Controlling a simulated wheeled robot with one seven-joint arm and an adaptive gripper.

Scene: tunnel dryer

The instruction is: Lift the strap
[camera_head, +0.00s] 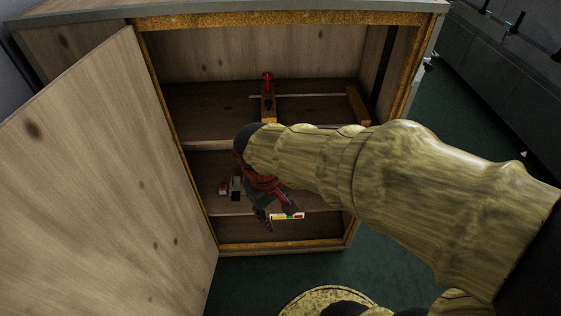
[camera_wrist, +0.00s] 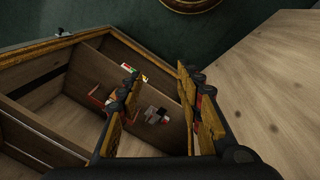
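I cannot tell for sure which item is the strap. A small grey, red and white item (camera_head: 230,188) lies on the middle shelf of the open cabinet, left of my gripper (camera_head: 277,211). In the wrist view it (camera_wrist: 155,115) shows between the two fingers, beyond them. My arm hides part of the shelves.
The wooden cabinet door (camera_head: 100,180) stands open at the left. A wooden block with a red-topped item (camera_head: 267,85) sits on the upper shelf. Shelf edges and the cabinet frame lie close around my gripper.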

